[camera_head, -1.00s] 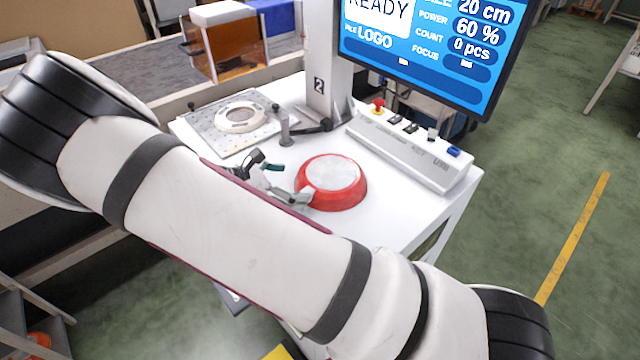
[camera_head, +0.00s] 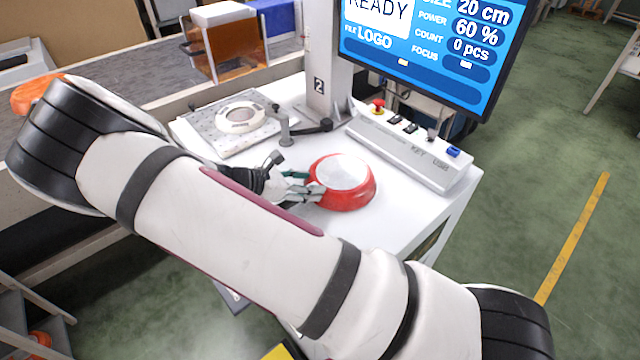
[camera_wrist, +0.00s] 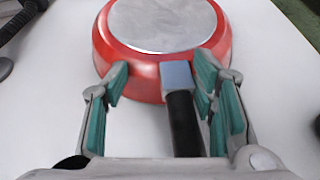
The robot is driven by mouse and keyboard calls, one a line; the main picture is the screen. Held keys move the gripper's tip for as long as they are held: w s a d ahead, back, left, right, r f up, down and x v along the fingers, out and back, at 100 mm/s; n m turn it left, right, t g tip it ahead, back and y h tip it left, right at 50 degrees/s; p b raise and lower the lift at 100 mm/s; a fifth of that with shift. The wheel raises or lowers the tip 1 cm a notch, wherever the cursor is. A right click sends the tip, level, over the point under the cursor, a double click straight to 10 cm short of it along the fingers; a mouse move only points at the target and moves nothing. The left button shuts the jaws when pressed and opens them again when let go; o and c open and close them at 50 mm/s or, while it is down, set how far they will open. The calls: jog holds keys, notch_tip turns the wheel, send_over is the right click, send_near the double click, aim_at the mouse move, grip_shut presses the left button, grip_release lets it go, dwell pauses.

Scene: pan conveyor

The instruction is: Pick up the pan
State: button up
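The red pan (camera_head: 345,198) lies upside down on the white table, its round silver base facing up. In the wrist view the pan (camera_wrist: 160,62) is just ahead of my gripper (camera_wrist: 163,85). Its black handle (camera_wrist: 184,125), with a grey joint at the pan wall, points back between my two teal-padded fingers. The fingers are apart. The handle is much nearer the right finger, and I cannot tell whether they touch. In the head view my gripper (camera_head: 308,188) is at the pan's left side, and my arm hides the handle.
A control box (camera_head: 410,150) with buttons stands behind the pan, below a screen (camera_head: 430,40). A plate with a round ring (camera_head: 240,117) is at the table's left. An orange object (camera_head: 35,93) shows at the far left by the conveyor (camera_head: 130,85). The table right of the pan is clear.

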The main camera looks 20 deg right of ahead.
jog(key=shift+f, duration=0.2)
grip_shut()
